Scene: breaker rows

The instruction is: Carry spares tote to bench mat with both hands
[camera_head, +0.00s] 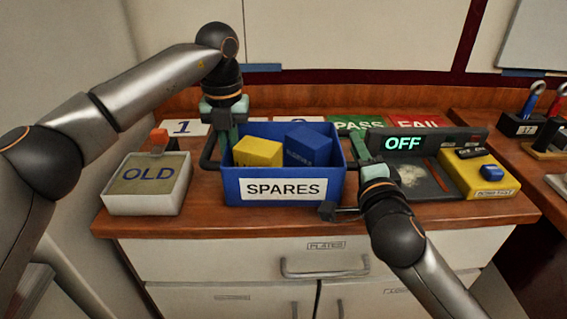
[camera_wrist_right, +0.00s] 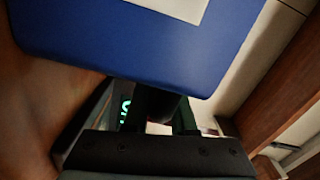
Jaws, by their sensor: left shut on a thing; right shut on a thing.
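The blue spares tote (camera_head: 335,186), labelled SPARES, is at the front middle of the wooden bench, upright. It holds a yellow box (camera_head: 258,152) and a blue box (camera_head: 308,147). My left gripper (camera_head: 226,148) is shut on the tote's left handle. My right gripper (camera_head: 360,152) is shut on the tote's right side, where its handle is mostly hidden. The tote's blue wall (camera_wrist_right: 130,45) fills the upper right wrist view. I cannot tell whether the tote touches the bench. No bench mat can be clearly identified.
A white OLD bin (camera_head: 146,203) with an orange-topped thing stands left of the tote. An OFF display (camera_head: 425,143), a dark grey surface (camera_head: 425,187) and a yellow block (camera_head: 479,178) lie right. Green PASS (camera_head: 350,122) and red FAIL (camera_head: 420,121) plates are behind.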

